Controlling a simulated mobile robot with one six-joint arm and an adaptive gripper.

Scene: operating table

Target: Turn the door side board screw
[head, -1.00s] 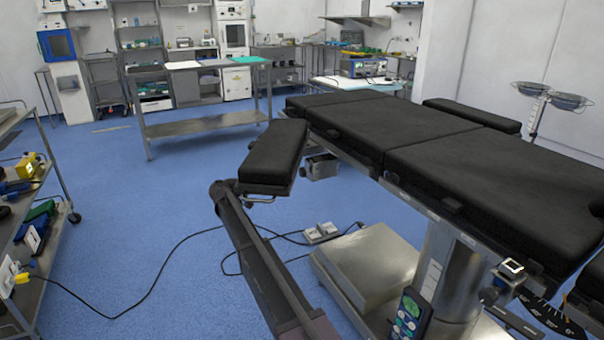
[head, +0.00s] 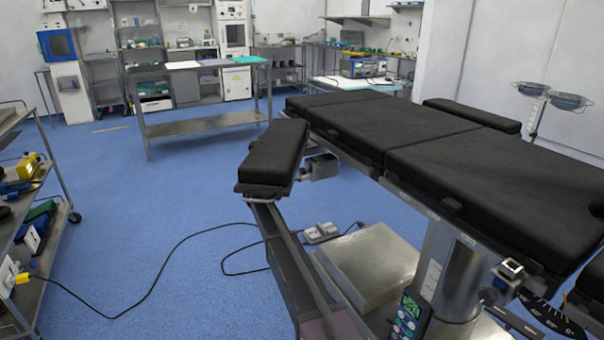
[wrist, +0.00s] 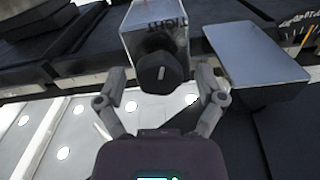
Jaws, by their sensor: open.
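The side board screw shows in the wrist view as a round black knob (wrist: 161,72) with a pale mark on its face, below a metallic block (wrist: 155,25). My gripper (wrist: 162,88) is open, with one finger on each side of the knob. The fingers look apart from it; their exact depth is unclear. In the head view the padded black side board (head: 275,152) juts out from the table's near left side, with a grey clamp block (head: 322,167) beside it.
The black-padded operating table (head: 400,125) fills the right side, above its metal base (head: 370,262). A grey box-like panel (wrist: 255,60) stands right of the knob in the wrist view. A cable (head: 165,270) crosses the blue floor. A cart (head: 45,165) stands at left.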

